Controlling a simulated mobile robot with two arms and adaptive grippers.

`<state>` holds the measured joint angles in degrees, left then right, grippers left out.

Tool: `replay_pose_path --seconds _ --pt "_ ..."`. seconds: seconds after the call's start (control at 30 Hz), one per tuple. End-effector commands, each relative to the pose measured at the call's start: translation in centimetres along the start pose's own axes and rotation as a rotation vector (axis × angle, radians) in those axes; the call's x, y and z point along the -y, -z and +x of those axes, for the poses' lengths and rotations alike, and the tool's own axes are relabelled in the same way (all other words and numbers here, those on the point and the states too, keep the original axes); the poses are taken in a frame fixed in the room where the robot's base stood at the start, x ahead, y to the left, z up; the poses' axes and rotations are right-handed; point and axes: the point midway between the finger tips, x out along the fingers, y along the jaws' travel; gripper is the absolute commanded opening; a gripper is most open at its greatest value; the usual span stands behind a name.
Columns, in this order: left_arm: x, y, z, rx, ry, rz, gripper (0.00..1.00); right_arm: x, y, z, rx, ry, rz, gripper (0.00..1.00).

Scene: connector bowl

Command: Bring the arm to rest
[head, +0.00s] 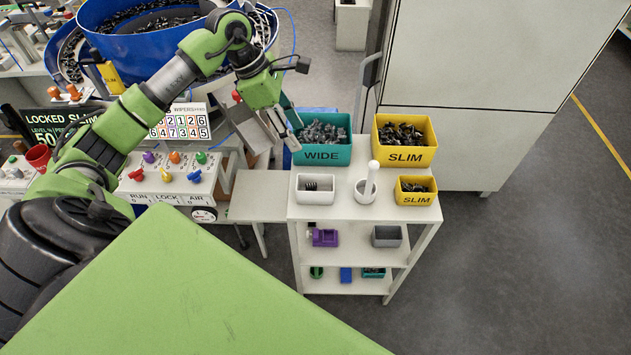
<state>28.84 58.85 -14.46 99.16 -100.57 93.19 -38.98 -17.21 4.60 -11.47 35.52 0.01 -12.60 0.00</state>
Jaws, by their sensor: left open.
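My left arm reaches in from the left over the control panel, and its gripper (284,134) points down just left of the teal WIDE bin (321,155). The fingers are apart and nothing shows between them. Whether the fingertips touch the bin or the chute beside it, I cannot tell. My right gripper does not show in the head view.
A white shelf cart (334,217) carries the WIDE bin, a yellow SLIM bin (404,155), a small SLIM bin (416,199), a white tray (315,197) and a white cup (366,196). A blue bowl feeder (150,42) stands behind my arm. Floor at right is clear.

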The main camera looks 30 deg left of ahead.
Motion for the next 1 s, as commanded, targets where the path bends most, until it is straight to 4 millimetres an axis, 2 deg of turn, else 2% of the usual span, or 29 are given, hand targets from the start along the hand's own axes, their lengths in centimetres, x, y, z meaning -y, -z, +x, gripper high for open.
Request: replay_pose_path --seconds 0.1,0.23,0.77,0.87,0.97,1.0 --pt "-0.1 0.0 -2.0 -0.001 -0.002 0.001 0.42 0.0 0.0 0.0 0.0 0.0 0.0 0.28" --pt "0.0 0.0 -3.2 0.0 -0.001 0.001 0.42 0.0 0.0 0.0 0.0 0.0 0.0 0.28" --pt "0.1 -0.1 -3.5 0.004 0.002 0.001 0.42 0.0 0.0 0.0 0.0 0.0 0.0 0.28" --pt "0.6 -1.4 -2.6 0.051 0.012 0.003 0.42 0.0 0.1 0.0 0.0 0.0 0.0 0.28" --pt "2.1 -5.2 -0.9 0.186 0.042 -0.004 0.42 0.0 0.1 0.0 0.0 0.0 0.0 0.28" --pt "3.1 -7.3 -0.2 0.265 0.061 -0.014 0.42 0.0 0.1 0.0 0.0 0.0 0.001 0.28"
